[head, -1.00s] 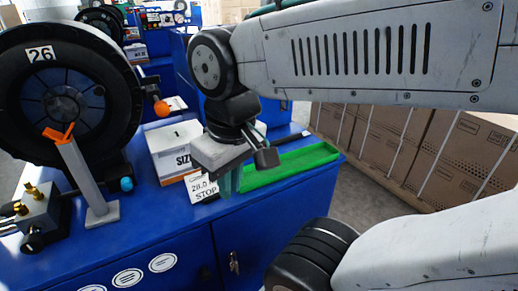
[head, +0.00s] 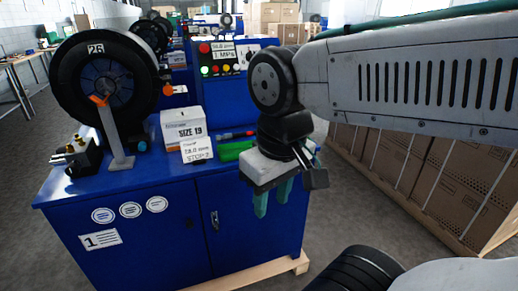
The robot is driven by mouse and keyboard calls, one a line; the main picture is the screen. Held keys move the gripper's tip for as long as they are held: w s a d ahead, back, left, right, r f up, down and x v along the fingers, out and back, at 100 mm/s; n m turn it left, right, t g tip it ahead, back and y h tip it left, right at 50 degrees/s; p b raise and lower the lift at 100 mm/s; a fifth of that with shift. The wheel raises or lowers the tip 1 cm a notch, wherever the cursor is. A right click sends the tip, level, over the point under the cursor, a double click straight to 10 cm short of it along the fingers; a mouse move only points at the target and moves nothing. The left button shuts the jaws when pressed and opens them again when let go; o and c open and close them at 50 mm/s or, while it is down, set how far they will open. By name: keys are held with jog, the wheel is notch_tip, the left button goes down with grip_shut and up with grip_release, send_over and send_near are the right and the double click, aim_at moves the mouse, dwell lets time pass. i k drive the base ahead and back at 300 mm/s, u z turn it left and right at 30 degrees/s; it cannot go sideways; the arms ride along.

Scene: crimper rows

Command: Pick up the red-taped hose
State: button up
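My gripper (head: 272,203) hangs in front of the right end of the blue cabinet, its two teal fingers pointing down. The fingers are apart, with nothing visible between them. A green tray (head: 232,151) lies on the cabinet top behind and left of my gripper; my gripper's body hides its right part. A small red piece (head: 225,136) shows at the tray's back edge, possibly the red-taped hose. Blue bits (head: 312,146) show just right of my gripper; I cannot tell what they belong to.
The blue cabinet (head: 140,220) carries a black crimper (head: 68,90) marked 26, a white box (head: 183,127) marked SIZE 19 and a card (head: 197,151). A control panel (head: 222,75) stands behind. Stacked brown boxes (head: 420,175) stand at the right. Grey floor lies between.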

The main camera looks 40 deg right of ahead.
aim_at(226, 137)
jog(key=z, duration=1)
jog(key=i, duration=1.3)
jog(key=u, duration=0.4)
